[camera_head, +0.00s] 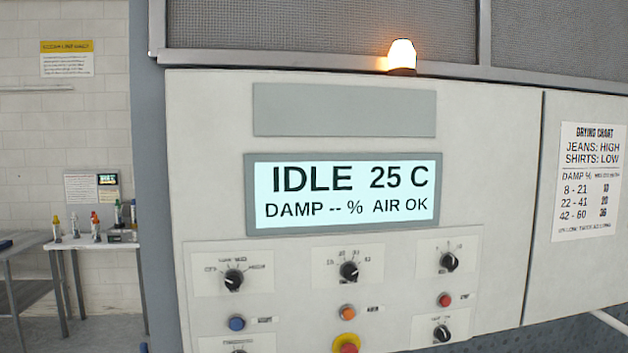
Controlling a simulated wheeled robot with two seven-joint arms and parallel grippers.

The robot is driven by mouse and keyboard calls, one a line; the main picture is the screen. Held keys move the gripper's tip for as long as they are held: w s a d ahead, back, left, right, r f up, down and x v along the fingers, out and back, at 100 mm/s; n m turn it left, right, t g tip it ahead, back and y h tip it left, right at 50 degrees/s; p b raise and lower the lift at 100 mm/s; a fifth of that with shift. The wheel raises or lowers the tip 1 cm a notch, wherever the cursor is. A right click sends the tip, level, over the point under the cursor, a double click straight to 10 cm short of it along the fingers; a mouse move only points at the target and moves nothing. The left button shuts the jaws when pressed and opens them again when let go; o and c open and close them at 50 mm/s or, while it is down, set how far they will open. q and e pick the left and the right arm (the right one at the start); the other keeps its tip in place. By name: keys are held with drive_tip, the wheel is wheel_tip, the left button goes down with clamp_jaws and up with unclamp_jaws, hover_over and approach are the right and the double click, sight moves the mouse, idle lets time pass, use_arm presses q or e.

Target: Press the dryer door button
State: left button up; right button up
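The dryer control panel (205,150) fills the middle of the head view. Its display (345,193) reads IDLE 25 C, DAMP -- %, AIR OK. Below it are a blue button (237,323) at left, an orange button (347,312) in the middle and a red button (445,300) at right. The small labels beside them are too blurred to read, so I cannot tell which is the door button. A red button on a yellow base (346,344) is cut off by the bottom edge. Neither of my grippers shows.
Several black knobs (349,270) sit around the buttons. An amber lamp (401,55) glows on top. A drying chart (588,180) is on the right panel. At far left, a table (100,242) holds several small bottles. Nothing blocks the panel's visible front.

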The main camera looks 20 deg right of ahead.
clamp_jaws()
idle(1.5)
